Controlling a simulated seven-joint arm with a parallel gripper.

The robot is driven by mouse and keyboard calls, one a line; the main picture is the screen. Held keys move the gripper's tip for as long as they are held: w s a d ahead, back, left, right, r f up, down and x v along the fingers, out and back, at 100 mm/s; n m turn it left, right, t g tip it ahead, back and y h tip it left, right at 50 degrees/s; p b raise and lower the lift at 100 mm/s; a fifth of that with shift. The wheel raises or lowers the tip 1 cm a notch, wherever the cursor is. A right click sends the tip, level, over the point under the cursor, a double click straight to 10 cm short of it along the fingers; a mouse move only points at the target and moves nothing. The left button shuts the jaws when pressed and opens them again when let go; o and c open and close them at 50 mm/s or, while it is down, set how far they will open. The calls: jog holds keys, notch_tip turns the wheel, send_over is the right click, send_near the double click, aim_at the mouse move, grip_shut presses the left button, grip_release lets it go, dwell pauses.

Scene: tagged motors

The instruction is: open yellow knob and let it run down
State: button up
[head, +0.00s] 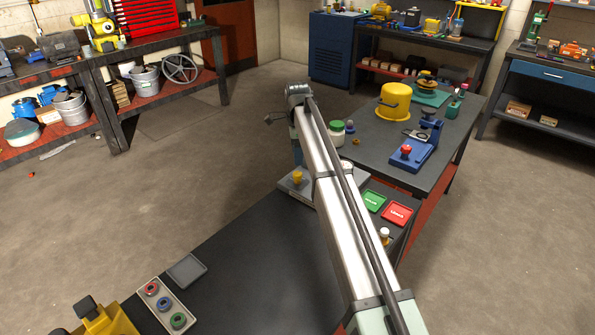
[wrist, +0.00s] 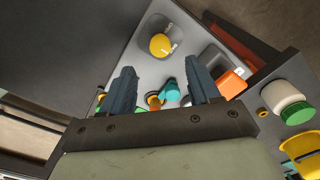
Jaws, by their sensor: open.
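The yellow knob (head: 297,177) sits on a grey panel (head: 292,187) at the near end of the right bench, just left of my arm in the head view. In the wrist view the yellow knob (wrist: 160,44) is round, with a pale pointer mark at its side, on the grey panel (wrist: 146,70). My gripper (wrist: 159,68) is open, its two dark fingers apart with nothing held between them. The knob lies beyond the fingertips, roughly between them in the picture, and appears untouched. My arm hides part of the panel in the head view.
An orange block (wrist: 232,84) and a teal piece (wrist: 171,92) show near the fingers.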

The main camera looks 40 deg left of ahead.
aim_at(297, 173)
notch_tip(297, 173, down, 8)
jog(key=shift+r, duration=0.1)
dwell(0.4)
jog(key=c, duration=1)
